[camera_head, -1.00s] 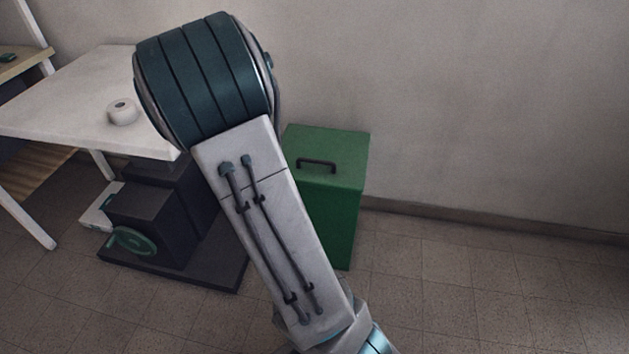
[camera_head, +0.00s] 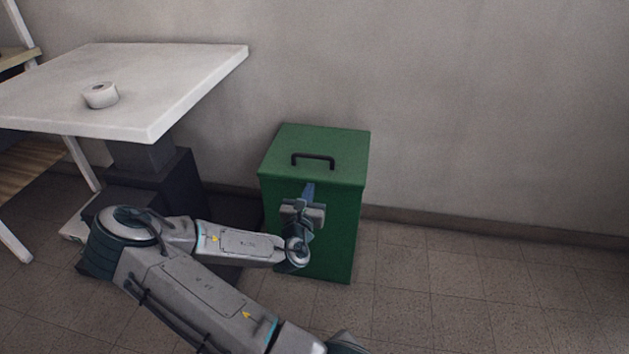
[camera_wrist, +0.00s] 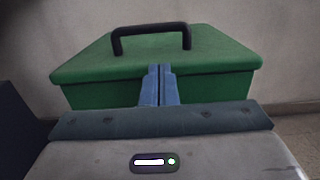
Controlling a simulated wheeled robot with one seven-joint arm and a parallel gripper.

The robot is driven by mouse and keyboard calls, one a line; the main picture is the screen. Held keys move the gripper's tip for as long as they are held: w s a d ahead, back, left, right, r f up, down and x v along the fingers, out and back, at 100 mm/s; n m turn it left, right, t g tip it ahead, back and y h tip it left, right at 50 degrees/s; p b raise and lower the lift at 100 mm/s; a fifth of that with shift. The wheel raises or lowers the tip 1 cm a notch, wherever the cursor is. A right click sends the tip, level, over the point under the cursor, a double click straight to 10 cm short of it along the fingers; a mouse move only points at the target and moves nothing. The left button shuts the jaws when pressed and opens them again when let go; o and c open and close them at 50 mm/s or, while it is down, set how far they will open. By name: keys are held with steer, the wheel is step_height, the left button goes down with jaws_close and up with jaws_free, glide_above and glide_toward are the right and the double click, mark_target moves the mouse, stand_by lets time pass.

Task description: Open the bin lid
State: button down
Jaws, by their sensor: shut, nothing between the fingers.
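The green bin (camera_head: 335,235) stands on the floor against the wall. Its flat green lid (camera_head: 335,143) is down and carries a black handle (camera_head: 313,160). My gripper (camera_head: 309,187) is in front of the bin's front side, just below the lid's front edge in the head view. In the wrist view, the blue fingers of my gripper (camera_wrist: 158,72) are together with nothing between them. They point toward the lid (camera_wrist: 90,62), and the handle (camera_wrist: 150,32) shows beyond their tips. I cannot tell whether the fingertips touch the lid.
The floor (camera_head: 480,275) right of the bin is clear.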

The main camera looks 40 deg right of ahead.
mark_target(316, 173)
steer(key=b+x, duration=0.2)
steer(key=x, duration=0.7)
steer(key=shift+s+b, duration=0.1)
steer(key=shift+b, duration=0.2)
steer(key=shift+w+d, duration=0.25)
steer(key=shift+d, duration=0.05)
steer(key=shift+r, duration=0.15)
